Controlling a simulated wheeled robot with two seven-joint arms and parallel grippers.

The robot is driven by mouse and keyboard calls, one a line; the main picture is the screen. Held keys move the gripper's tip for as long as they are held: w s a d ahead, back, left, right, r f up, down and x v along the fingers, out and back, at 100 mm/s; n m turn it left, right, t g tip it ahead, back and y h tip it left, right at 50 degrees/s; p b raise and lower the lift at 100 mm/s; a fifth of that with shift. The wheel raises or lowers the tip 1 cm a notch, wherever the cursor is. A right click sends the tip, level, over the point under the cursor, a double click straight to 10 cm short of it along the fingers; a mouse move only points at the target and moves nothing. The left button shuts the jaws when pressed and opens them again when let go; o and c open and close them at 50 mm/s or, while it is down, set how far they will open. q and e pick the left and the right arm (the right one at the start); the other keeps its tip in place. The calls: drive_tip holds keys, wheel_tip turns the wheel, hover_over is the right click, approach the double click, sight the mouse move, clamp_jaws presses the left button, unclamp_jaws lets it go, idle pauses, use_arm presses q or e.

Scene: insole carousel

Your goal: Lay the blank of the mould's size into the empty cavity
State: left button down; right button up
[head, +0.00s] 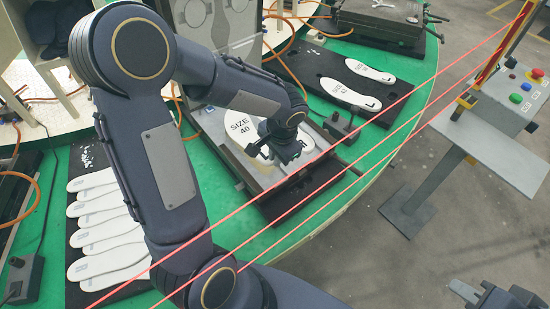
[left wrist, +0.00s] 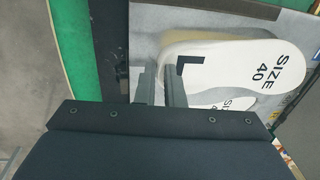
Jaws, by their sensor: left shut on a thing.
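A white blank marked SIZE 40 (head: 243,128) lies at the open mould (head: 213,122) on the carousel. In the left wrist view the blank (left wrist: 235,55), marked L and SIZE 40, overlaps a beige recess edge (left wrist: 185,40); I cannot tell whether it is fully seated. My left gripper (head: 262,152) is shut on the blank's edge near the L, and its fingers also show in the left wrist view (left wrist: 162,85). Another white marked shape (left wrist: 235,103) is partly hidden behind my gripper. My right gripper (head: 476,291) is at the bottom right, apart from everything, and looks open and empty.
Several white blanks (head: 107,235) lie on a black board at the left. Two more insoles (head: 350,92) lie on a black board (head: 315,75) behind. The mould's raised lid (head: 213,25) stands behind it. A button box (head: 520,95) stands right of red beam lines.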

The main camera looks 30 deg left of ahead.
use_arm(q)
drive_tip(key=shift+f+b, duration=2.2)
drive_tip(key=shift+f, duration=0.6)
drive_tip(key=c, duration=1.5)
unclamp_jaws()
drive_tip(key=shift+o, duration=0.2)
wheel_tip(320, 180, up, 8)
drive_tip(key=d, duration=0.1)
drive_tip(key=shift+s, duration=0.25)
drive_tip(key=shift+s+d+f, duration=0.1)
drive_tip(key=shift+f, duration=0.05)
